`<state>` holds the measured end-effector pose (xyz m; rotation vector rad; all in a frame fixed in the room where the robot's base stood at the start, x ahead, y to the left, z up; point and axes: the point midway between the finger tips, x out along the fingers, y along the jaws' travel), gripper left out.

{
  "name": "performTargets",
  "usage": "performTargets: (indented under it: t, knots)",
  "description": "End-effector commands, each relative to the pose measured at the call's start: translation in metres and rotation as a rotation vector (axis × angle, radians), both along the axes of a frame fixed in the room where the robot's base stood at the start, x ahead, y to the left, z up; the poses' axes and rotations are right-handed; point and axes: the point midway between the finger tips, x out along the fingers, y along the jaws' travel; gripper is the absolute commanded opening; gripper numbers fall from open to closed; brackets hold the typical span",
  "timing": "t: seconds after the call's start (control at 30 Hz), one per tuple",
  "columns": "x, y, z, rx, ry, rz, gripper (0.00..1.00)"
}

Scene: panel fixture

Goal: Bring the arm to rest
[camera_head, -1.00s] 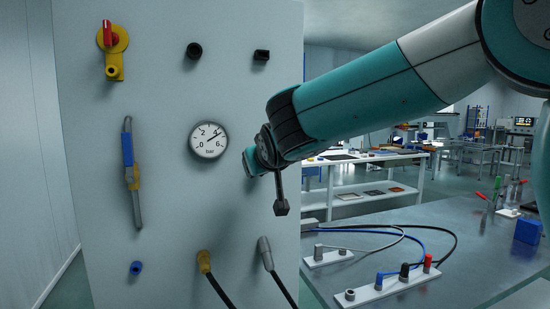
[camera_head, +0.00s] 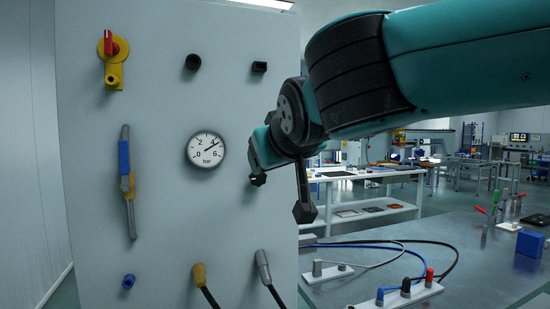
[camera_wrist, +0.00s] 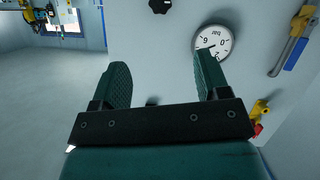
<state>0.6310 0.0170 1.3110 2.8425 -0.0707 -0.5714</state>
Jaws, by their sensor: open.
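My gripper (camera_wrist: 160,85) shows in the wrist view with its two teal fingers apart and nothing between them. In the head view my arm reaches in from the upper right and its wrist end is in front of the panel's right edge. The light grey panel (camera_head: 150,240) stands upright at left. Its round pressure gauge (camera_head: 205,149) is left of my wrist, and also shows in the wrist view (camera_wrist: 213,42). I cannot tell the exact gap between my gripper and the panel.
The panel carries a yellow valve with red handle (camera_head: 111,60), a blue-and-grey lever (camera_head: 127,182), black fittings (camera_head: 193,62) and two cable plugs (camera_head: 263,266) below. A metal table (camera_head: 470,250) at right holds a socket strip (camera_head: 400,296), cables and a blue block (camera_head: 530,243).

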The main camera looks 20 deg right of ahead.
Motion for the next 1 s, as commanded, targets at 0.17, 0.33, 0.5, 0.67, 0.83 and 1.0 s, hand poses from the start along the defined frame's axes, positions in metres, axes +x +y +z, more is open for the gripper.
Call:
performTargets:
  t: [0.17,0.33,0.5,0.67,0.83,1.0]
  knots:
    - [0.0,0.0,-0.001,0.0,0.003,0.001,0.69]
    - [-0.011,0.002,-0.041,0.009,0.146,0.073,0.69]
    - [-0.069,0.01,-0.131,0.05,0.513,0.254,0.69]
    - [-0.152,0.019,-0.189,0.108,0.846,0.433,0.69]
    - [-0.215,0.025,-0.21,0.155,1.048,0.565,0.69]
    - [-0.232,0.028,-0.213,0.167,1.1,0.607,0.69]
